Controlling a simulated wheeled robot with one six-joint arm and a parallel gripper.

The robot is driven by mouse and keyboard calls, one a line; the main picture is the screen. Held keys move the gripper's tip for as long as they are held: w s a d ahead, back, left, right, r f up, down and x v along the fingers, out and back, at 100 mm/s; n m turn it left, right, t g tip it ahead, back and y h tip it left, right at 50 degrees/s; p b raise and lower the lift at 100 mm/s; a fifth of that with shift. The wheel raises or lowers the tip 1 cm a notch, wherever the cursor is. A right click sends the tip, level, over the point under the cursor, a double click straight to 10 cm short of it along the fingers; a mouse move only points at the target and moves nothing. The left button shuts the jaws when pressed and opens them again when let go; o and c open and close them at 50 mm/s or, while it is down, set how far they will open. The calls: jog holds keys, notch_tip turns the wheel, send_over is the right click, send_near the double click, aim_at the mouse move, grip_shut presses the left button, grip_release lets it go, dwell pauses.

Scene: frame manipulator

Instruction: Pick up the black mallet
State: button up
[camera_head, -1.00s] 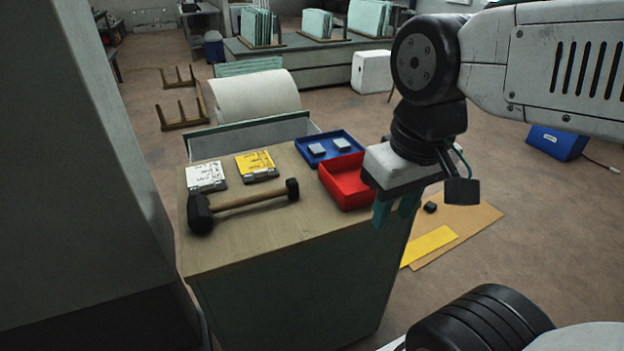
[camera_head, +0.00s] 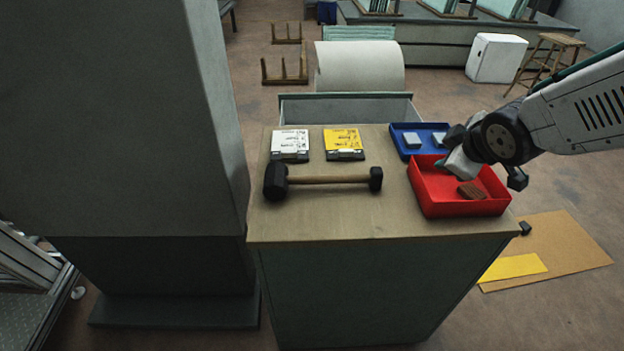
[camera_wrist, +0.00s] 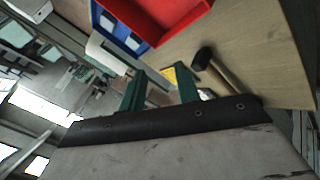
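The black mallet (camera_head: 276,182) lies on its side on the wooden tabletop (camera_head: 310,220). Its large black head is at the left, and its wooden handle runs right to a smaller black end. My gripper (camera_head: 440,164) is above the red tray, to the right of the mallet and apart from it. In the wrist view my gripper (camera_wrist: 160,88) shows two green fingers spread apart with nothing between them. Part of the mallet (camera_wrist: 203,58) shows there beyond the right finger.
A red tray (camera_head: 460,208) with a brown block (camera_head: 471,190) and a blue tray (camera_head: 400,146) with grey blocks stand on the right. A white card pad (camera_head: 290,142) and a yellow one (camera_head: 343,142) lie behind the mallet. A tall grey column (camera_head: 150,130) stands left of the table.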

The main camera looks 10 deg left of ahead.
aim_at(307, 181)
jog(key=a+f+n+y, duration=0.2)
jog(key=a+f+n, duration=0.1)
jog(key=a, duration=0.2)
jog(key=w+a+f+n+y, duration=0.1)
jog(key=a+f+n+y, duration=0.2)
jog(key=a, duration=0.3)
jog(key=a+f+n+y, duration=0.2)
jog(key=a+f+n, duration=0.1)
jog(key=a, duration=0.3)
jog(key=shift+w+a+n+g, duration=0.15)
jog(key=shift+n+g, duration=0.15)
jog(key=shift+g, duration=0.1)
jog(key=a+n+y, duration=0.1)
jog(key=s+a+f+g+y, duration=0.1)
jog(key=a, duration=0.1)
jog(key=s+a+f+n+y, duration=0.1)
jog(key=shift+s+a+n, duration=0.25)
jog(key=shift+a+n, duration=0.05)
jog(key=shift+a, duration=0.05)
jog(key=shift+a+f+g, duration=0.1)
jog(key=shift+a+g, duration=0.2)
jog(key=shift+a, duration=0.05)
jog(key=x, duration=0.7)
jog(key=shift+s+a, duration=0.1)
jog(key=shift+a, duration=0.05)
jog(key=shift+c, duration=0.3)
grip_shut()
